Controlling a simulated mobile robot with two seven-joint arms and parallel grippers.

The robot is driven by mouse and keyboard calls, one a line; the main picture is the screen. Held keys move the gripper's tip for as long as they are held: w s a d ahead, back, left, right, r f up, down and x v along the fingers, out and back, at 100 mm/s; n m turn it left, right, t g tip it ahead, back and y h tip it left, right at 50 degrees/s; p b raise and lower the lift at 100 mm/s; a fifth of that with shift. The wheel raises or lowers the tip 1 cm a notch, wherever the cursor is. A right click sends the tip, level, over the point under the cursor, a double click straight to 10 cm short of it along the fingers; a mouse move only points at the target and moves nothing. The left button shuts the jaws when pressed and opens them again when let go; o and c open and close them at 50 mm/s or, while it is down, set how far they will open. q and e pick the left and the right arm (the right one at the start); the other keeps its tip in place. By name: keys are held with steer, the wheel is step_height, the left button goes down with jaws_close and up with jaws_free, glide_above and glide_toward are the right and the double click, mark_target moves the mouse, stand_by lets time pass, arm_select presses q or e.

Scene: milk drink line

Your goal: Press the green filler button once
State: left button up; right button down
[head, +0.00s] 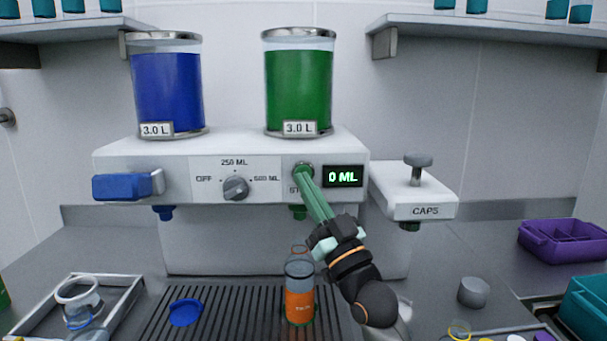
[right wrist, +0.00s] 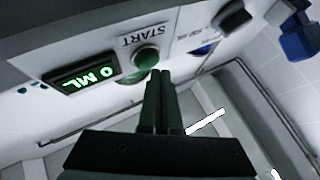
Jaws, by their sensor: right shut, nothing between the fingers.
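The green filler button (right wrist: 147,58) sits in a round metal collar beside the START label in the right wrist view. In the head view it is mostly hidden behind my right gripper (head: 304,176), whose shut, empty fingers point up at it. In the right wrist view the fingertips (right wrist: 160,73) are right at the button's edge; I cannot tell whether they touch it. The display (head: 343,176) beside it reads 0 ML. A clear bottle with an orange label (head: 299,306) stands upright below, around under the green nozzle (head: 299,212). My left gripper is not in view.
The dial (head: 236,188) and blue handle (head: 122,187) are left of the button. Blue (head: 168,92) and green (head: 298,88) tanks stand on the machine. The CAPS unit (head: 412,205) is close right of my arm.

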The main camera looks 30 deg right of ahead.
steer(key=shift+w+d, duration=0.3)
steer(key=shift+w, duration=0.2)
stand_by(0.8)
steer(key=shift+s, duration=0.1)
steer(key=shift+s+a+p, duration=0.3)
steer(key=shift+s+a, duration=0.15)
steer(key=shift+s, duration=0.2)
steer(key=s+a, duration=0.1)
steer(key=s, duration=0.1)
steer(key=s+a+p, duration=0.1)
steer(key=s, duration=0.1)
steer(key=shift+s+a, duration=0.1)
steer(key=shift+a, duration=0.25)
stand_by(0.9)
